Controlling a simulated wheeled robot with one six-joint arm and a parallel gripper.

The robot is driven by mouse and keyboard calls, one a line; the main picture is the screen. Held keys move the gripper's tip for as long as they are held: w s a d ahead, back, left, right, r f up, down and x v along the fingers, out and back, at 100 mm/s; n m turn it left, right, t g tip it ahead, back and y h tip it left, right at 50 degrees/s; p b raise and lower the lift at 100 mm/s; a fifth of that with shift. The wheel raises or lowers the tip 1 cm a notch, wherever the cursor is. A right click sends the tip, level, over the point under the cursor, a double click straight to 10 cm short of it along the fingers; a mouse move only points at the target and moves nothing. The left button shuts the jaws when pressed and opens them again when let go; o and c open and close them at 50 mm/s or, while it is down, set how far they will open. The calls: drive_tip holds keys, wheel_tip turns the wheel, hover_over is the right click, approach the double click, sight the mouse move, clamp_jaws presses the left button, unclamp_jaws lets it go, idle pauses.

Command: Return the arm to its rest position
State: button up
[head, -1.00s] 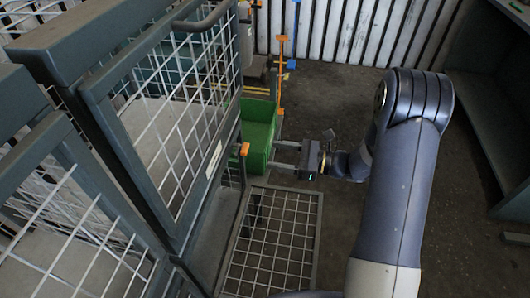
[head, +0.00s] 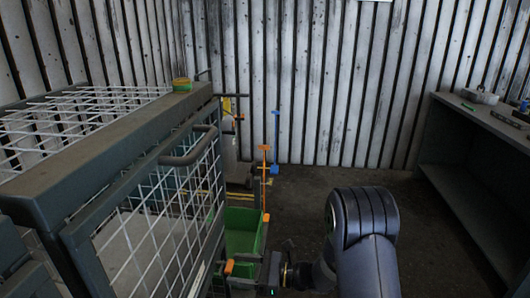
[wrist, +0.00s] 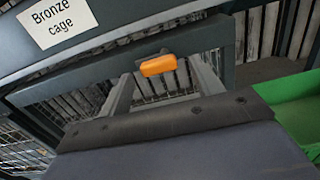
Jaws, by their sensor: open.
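My gripper (head: 246,271) is low in the head view, to the right of the grey mesh cage (head: 128,122). Its fingers point left towards the cage and a small orange latch (head: 229,267). In the wrist view my gripper (wrist: 162,82) shows two grey fingers spread apart with nothing held between them. The orange latch (wrist: 158,65) appears beyond and between them; I cannot tell how far away it is. My dark arm (head: 368,240) is bent at the lower right of the head view.
A green bin (head: 243,218) stands beside the cage, behind my gripper. A "Bronze cage" label (wrist: 57,20) is on the cage. Orange (head: 264,180) and blue (head: 276,140) posts stand behind. A grey shelf unit (head: 470,150) is at right. Floor between is clear.

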sight(229, 268)
drive_tip(key=a, duration=0.3)
drive_tip(key=shift+w+a, duration=0.15)
drive_tip(key=shift+w, duration=0.05)
drive_tip(key=shift+f+n+b, duration=0.15)
drive_tip(key=shift+n+b, duration=0.15)
drive_tip(key=shift+n, duration=0.4)
drive_tip(key=shift+r, duration=0.2)
